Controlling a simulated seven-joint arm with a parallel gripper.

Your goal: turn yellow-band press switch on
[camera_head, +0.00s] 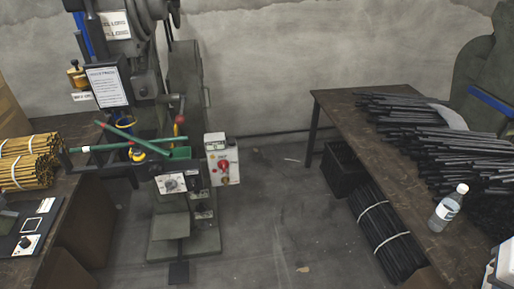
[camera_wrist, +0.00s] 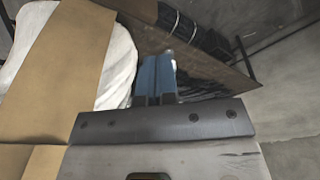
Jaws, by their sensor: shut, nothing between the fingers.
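A grey-green rivet press (camera_head: 185,90) stands left of centre in the head view. Yellow shows on small parts around its middle, but I cannot make out a clear band. A pale control box (camera_head: 222,150) with a red knob (camera_head: 223,166) is at its right side. A smaller plate with a dark dial (camera_head: 171,184) is on its front. The switch setting is too small to tell. My gripper (camera_wrist: 154,72) shows only in the wrist view, its blue fingers shut and empty. No press or switch shows in the wrist view.
A brown table (camera_head: 345,125) with black rods and a bottle (camera_head: 448,208) stands right. Another press (camera_head: 480,80) stands behind it. Yellow rods (camera_head: 25,170) and a dark panel (camera_head: 28,235) are left. A cardboard box (camera_wrist: 60,70) with white wrapping is beside my fingers. The middle floor is clear.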

